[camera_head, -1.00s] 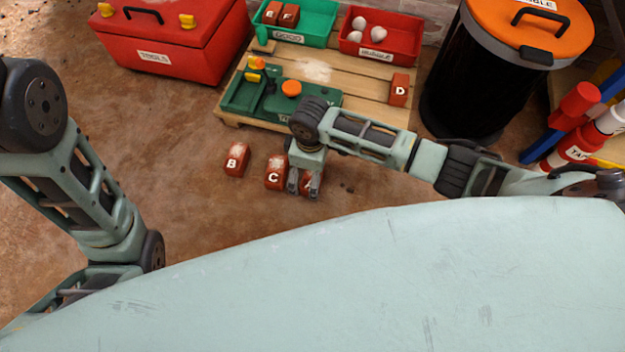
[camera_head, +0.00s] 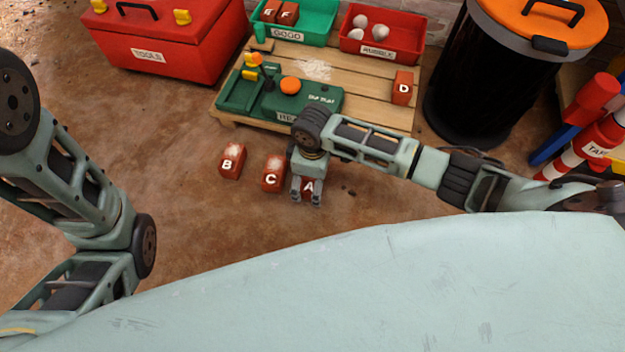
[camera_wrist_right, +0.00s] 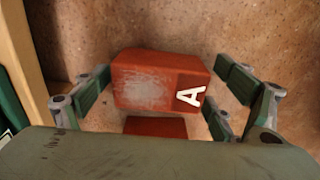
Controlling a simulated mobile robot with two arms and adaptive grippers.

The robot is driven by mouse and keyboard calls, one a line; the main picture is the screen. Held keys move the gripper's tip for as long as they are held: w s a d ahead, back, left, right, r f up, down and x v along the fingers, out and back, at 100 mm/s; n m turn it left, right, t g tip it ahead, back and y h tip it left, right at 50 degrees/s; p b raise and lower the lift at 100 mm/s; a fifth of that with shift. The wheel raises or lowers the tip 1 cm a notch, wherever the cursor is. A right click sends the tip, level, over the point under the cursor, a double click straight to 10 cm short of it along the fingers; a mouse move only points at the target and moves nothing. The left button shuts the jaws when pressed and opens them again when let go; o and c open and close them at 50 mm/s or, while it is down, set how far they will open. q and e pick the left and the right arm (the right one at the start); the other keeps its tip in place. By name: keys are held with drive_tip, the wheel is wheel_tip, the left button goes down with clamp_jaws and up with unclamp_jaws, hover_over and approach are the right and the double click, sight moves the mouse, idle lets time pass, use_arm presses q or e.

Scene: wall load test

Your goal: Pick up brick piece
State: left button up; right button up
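Brick A (camera_head: 308,187) is red-brown with a white letter and lies on the floor, partly hidden by my right gripper (camera_head: 307,199). In the right wrist view, brick A (camera_wrist_right: 155,82) sits between the spread fingers of the right gripper (camera_wrist_right: 163,92). Narrow gaps seem to show on both sides, so the gripper looks open around it. A smaller red-brown surface (camera_wrist_right: 155,127) shows below it; I cannot tell whether it belongs to the same brick. Brick C (camera_head: 274,174) and brick B (camera_head: 232,161) lie to the left. My left gripper is out of view.
Floor left of brick B is clear.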

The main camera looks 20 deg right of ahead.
drive_tip(key=c, duration=1.3)
drive_tip(key=shift+c, duration=0.2)
drive_tip(key=shift+r, duration=0.15)
